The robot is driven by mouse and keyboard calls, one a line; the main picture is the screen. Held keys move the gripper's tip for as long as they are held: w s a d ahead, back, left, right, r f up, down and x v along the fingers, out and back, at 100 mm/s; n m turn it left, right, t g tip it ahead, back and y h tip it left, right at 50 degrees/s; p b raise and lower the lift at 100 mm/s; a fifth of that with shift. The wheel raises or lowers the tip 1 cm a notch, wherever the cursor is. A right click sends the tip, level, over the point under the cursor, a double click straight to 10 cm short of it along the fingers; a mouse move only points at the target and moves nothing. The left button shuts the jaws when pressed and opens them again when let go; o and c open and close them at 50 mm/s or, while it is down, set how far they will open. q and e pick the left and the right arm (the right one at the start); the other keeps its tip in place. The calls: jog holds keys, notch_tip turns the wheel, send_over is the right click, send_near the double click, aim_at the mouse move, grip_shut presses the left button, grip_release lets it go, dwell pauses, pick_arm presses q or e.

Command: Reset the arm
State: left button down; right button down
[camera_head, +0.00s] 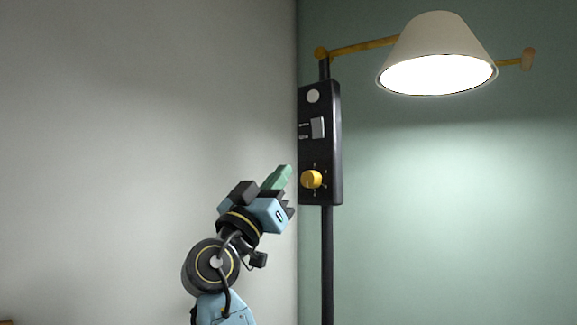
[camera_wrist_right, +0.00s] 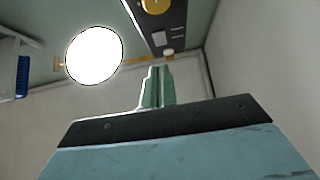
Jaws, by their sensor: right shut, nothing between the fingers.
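My right gripper (camera_head: 284,172) is in the head view, just left of the black control box (camera_head: 334,150) and close to its yellow knob (camera_head: 311,179). Its green fingers point up and to the right. In the right wrist view the fingers (camera_wrist_right: 157,82) are together with nothing between them. The box (camera_wrist_right: 168,18) and the knob (camera_wrist_right: 158,4) show at the top of that view. I cannot see any contact between fingers and box. My left gripper is not in view.
A lit lamp with a cream shade (camera_head: 438,40) hangs from a yellow arm (camera_head: 362,47) on a black pole (camera_head: 327,262). The glowing lamp (camera_wrist_right: 94,54) also shows in the wrist view. The grey wall side at left is clear.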

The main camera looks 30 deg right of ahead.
jog(key=shift+a+f, duration=0.15)
jog(key=shift+f, duration=0.05)
dwell(0.4)
